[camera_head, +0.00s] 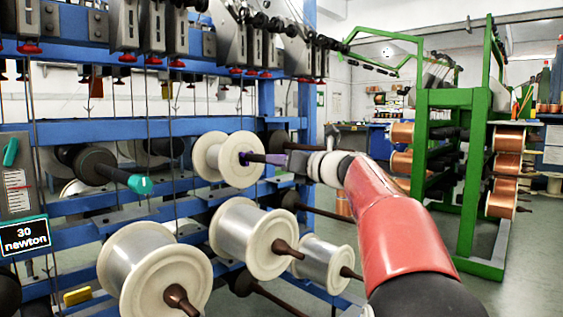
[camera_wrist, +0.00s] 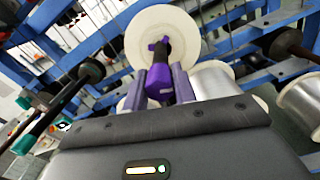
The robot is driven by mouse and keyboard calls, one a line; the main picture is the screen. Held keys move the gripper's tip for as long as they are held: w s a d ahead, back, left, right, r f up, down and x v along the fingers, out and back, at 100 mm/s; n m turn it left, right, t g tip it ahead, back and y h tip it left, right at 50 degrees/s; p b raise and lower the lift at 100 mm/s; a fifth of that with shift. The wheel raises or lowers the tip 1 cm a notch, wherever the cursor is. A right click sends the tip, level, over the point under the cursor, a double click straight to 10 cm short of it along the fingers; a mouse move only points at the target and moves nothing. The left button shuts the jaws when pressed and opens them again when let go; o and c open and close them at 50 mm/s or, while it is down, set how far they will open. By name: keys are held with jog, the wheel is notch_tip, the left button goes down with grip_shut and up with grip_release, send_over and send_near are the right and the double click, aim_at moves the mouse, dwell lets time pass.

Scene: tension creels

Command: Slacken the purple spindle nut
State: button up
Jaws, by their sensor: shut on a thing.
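The purple spindle nut (camera_wrist: 160,83) sits at the front end of a spindle that carries a pale-flanged wire spool (camera_wrist: 138,32). Its purple flange shows against the spool face, with a dark length in front of it. In the head view the nut (camera_head: 243,158) is small and partly hidden by my gripper. My gripper (camera_head: 274,160) comes in from the right, in line with the spindle. In the wrist view its two fingers (camera_wrist: 158,86) lie one on each side of the nut, shut on it. The spool (camera_head: 221,158) is on the blue rack.
A teal-tipped spindle (camera_head: 139,184) sticks out on the left. A gauge (camera_head: 17,180) stands at far left above a "30 newton" sign (camera_head: 25,238). A green rack (camera_head: 467,170) with copper spools is to the right.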

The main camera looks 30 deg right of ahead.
jog(key=shift+n, duration=0.3)
jog(key=n+b, duration=0.1)
jog(key=n, duration=0.3)
jog(key=shift+n+b, duration=0.3)
jog(key=shift+n, duration=0.1)
jog(key=n+b, duration=0.1)
jog(key=n, duration=0.4)
jog(key=shift+n+y+b, duration=0.3)
jog(key=shift+b, duration=0.05)
jog(key=n+b, duration=0.1)
jog(key=n, duration=0.4)
jog(key=shift+n+b, duration=0.3)
jog(key=shift+b, duration=0.1)
jog(key=n+b, duration=0.1)
jog(key=n, duration=0.3)
jog(key=shift+n+g, duration=0.3)
jog(key=shift+n, duration=0.1)
jog(key=o, duration=1)
